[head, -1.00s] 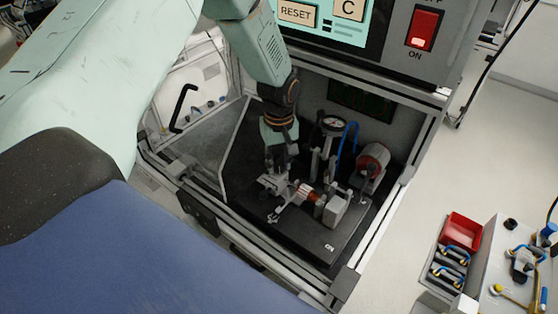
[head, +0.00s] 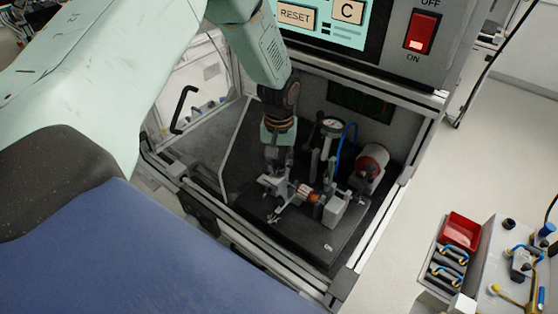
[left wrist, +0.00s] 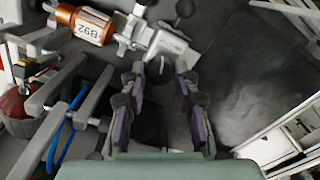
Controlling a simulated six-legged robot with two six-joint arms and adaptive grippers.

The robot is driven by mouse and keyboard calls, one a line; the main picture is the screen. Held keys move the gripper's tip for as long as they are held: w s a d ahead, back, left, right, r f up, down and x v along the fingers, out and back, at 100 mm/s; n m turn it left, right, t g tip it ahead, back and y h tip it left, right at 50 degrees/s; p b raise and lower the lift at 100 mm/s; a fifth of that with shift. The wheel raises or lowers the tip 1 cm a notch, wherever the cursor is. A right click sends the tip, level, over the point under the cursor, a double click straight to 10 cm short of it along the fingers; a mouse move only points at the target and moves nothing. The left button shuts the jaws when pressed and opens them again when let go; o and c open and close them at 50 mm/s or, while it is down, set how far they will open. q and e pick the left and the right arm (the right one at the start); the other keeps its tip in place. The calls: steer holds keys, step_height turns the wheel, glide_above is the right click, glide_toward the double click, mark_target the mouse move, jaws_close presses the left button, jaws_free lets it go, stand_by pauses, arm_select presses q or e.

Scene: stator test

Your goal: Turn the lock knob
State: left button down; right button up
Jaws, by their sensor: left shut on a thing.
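My left gripper (head: 271,172) reaches down into the test cabinet over the black fixture plate (head: 318,240). In the left wrist view its fingers (left wrist: 161,78) are closed around a small dark part, which I take for the lock knob (left wrist: 160,72); the fingers mostly hide it. The knob sits at the end of a grey clamp block (left wrist: 172,47). Beside the clamp lies the stator (left wrist: 87,25), with an orange-copper body and a label reading B92; it also shows in the head view (head: 305,192). My right gripper is not in view.
A dial gauge (head: 331,126), blue hose (head: 348,140) and red-faced cylinder (head: 371,164) stand close to the right of my gripper. Cabinet frame rails surround the plate. A red bin (head: 460,231) is outside on the right.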

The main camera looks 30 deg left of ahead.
mark_target(279, 166)
arm_select(q)
steer(key=m, duration=0.5)
steer(key=shift+w+m, duration=0.1)
steer(key=shift+m, duration=0.2)
steer(key=m, duration=0.5)
steer(key=shift+r+m, duration=0.1)
steer(key=shift+m, duration=0.3)
steer(key=shift+b, duration=0.3)
steer(key=c, duration=1)
jaws_free()
step_height(279, 166, up, 12)
